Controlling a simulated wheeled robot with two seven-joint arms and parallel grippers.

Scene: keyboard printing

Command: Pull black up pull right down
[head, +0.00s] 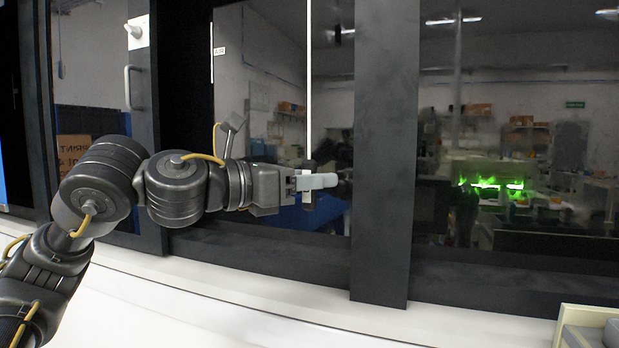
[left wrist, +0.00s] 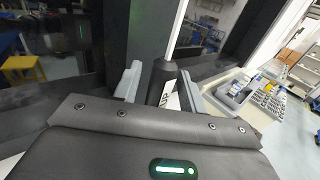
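A thin white cord (head: 308,80) hangs straight down in front of the dark window in the head view. A small black pull handle (head: 309,166) is at its lower end, partly hidden by my left gripper (head: 318,182). In the left wrist view the black handle (left wrist: 164,76) stands between the two grey fingers of my left gripper (left wrist: 160,88) and carries a white tag (left wrist: 171,100) reading "UP". A narrow gap seems to show on its left side; whether both fingers press on it is unclear. My right gripper is not in view.
A dark window post (head: 385,150) stands just right of the gripper. A white ledge (head: 250,305) runs below the window. A pale box (head: 570,318) sits at the lower right corner. A grey tray (left wrist: 236,95) with small items lies to the right in the wrist view.

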